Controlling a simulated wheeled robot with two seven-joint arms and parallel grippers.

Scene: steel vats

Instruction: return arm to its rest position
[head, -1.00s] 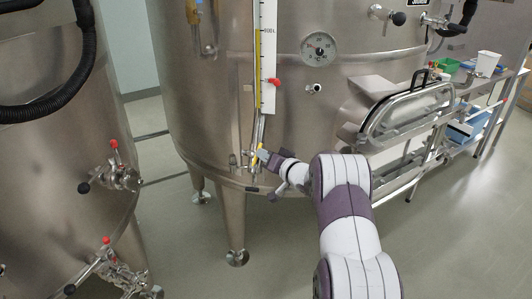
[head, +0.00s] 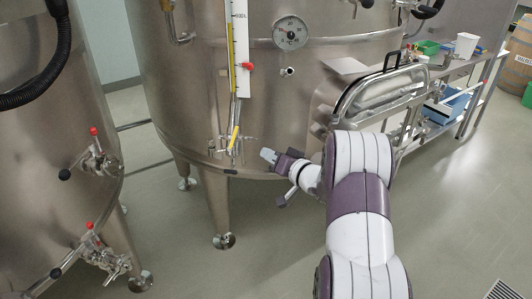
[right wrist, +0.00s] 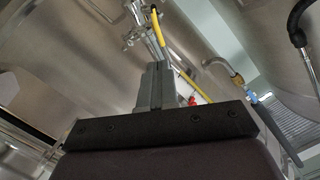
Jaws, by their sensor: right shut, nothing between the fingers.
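My right arm (head: 355,205) reaches forward from the lower right in the head view. Its gripper (head: 267,154) is shut and empty, just right of the valve at the foot of the level gauge (head: 239,60) on the large steel vat (head: 190,100). A gap shows between the fingertips and the valve. In the right wrist view the shut fingers (right wrist: 156,85) point up towards the vat, with a yellow-handled valve (right wrist: 158,30) beyond them. My left gripper is not in view.
A second steel vat (head: 30,160) with red-knobbed valves stands at the left. The vat's oval hatch (head: 385,90) is close to my right forearm. A steel side table (head: 460,70) with a white bucket (head: 466,45) stands at the back right. The floor at the right is clear.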

